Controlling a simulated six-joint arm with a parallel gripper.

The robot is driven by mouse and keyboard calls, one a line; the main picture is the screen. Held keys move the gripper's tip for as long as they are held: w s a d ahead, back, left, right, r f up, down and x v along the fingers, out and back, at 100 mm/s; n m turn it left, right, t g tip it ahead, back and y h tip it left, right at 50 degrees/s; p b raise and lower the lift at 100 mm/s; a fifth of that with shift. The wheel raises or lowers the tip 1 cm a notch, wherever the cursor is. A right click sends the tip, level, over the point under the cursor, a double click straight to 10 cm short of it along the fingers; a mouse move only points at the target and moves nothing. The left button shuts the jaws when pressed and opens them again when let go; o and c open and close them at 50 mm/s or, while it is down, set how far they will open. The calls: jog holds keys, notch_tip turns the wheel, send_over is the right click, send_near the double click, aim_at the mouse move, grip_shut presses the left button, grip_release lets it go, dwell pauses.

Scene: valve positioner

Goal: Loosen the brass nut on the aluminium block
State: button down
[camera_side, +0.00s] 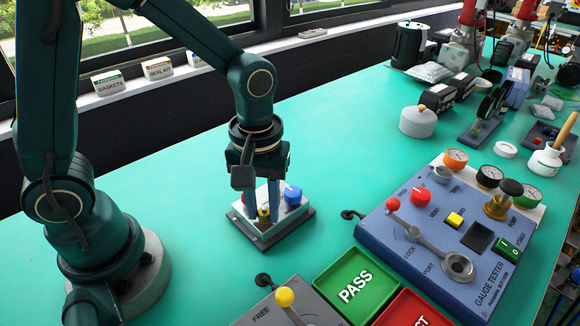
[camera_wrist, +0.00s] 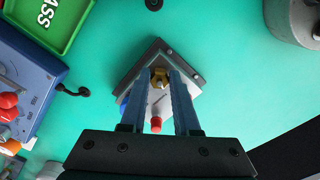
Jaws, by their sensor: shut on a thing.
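The aluminium block (camera_side: 258,229) sits on a dark base plate on the green bench, below my gripper in the side view. It also shows in the wrist view (camera_wrist: 153,97). The brass nut (camera_wrist: 160,76) is between my gripper's fingertips (camera_wrist: 161,78) in the wrist view, and the fingers are shut on it. In the side view the brass nut (camera_side: 264,213) shows beside a finger of my gripper (camera_side: 262,208), which points straight down. A blue knob (camera_side: 293,195) and a red part (camera_wrist: 156,124) are also on the block. The fingers hide part of the block.
A blue gauge tester (camera_side: 400,245) with a red-knobbed lever stands to the right of the block. A green PASS tray (camera_side: 335,312) and a red tray (camera_side: 405,312) lie in front.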

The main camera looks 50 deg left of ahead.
aim_at(265, 214)
jog(key=shift+w+d+n, duration=0.1)
jog(key=shift+n, duration=2.2)
jog(key=c, duration=0.6)
grip_release()
jog(key=shift+c, duration=0.2)
jog(key=shift+r, duration=0.15)
jog(key=shift+r, duration=2.45)
